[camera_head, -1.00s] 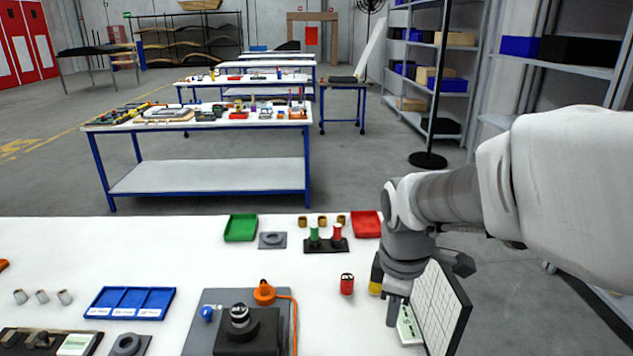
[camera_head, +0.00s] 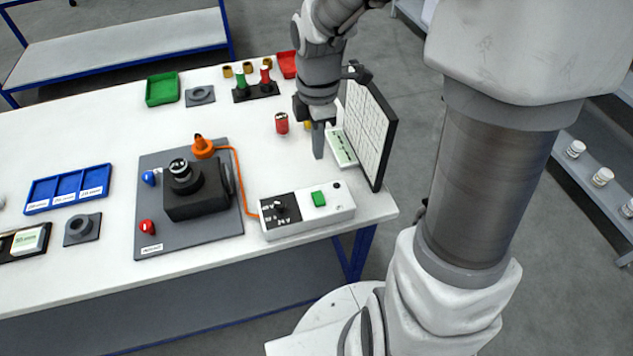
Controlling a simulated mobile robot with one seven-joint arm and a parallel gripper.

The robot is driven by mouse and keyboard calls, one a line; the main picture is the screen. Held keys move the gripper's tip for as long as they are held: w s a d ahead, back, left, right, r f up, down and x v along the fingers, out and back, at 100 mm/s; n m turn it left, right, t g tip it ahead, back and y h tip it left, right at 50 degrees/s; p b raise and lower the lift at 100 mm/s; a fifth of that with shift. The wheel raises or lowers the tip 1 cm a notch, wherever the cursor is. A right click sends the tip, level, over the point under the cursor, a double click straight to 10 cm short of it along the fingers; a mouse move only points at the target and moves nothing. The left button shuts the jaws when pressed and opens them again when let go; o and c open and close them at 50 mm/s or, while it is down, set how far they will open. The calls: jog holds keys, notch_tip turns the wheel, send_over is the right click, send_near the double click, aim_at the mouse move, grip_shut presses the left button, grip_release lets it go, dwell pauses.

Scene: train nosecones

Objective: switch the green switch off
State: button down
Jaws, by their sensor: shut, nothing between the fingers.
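The green switch (camera_head: 318,198) sits on top of a white power box (camera_head: 310,215) near the table's front right edge. The box also carries a black panel with a dial (camera_head: 280,208). An orange cable runs from the box to the left. Whether the switch is on or off cannot be told from here. My gripper (camera_head: 318,152) points down, shut and empty, behind the box and well apart from the switch. It is just left of the upright white grid board.
The grid board (camera_head: 366,130) stands upright at the table's right edge. A grey plate (camera_head: 160,238) holds a black block (camera_head: 195,198) and an orange plug (camera_head: 203,146). A red cylinder (camera_head: 282,123) stands left of my gripper. Bare table lies between gripper and box.

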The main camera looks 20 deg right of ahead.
aim_at(317, 195)
notch_tip(317, 195, down, 13)
jog(key=shift+f+b, duration=0.2)
jog(key=shift+b, duration=0.55)
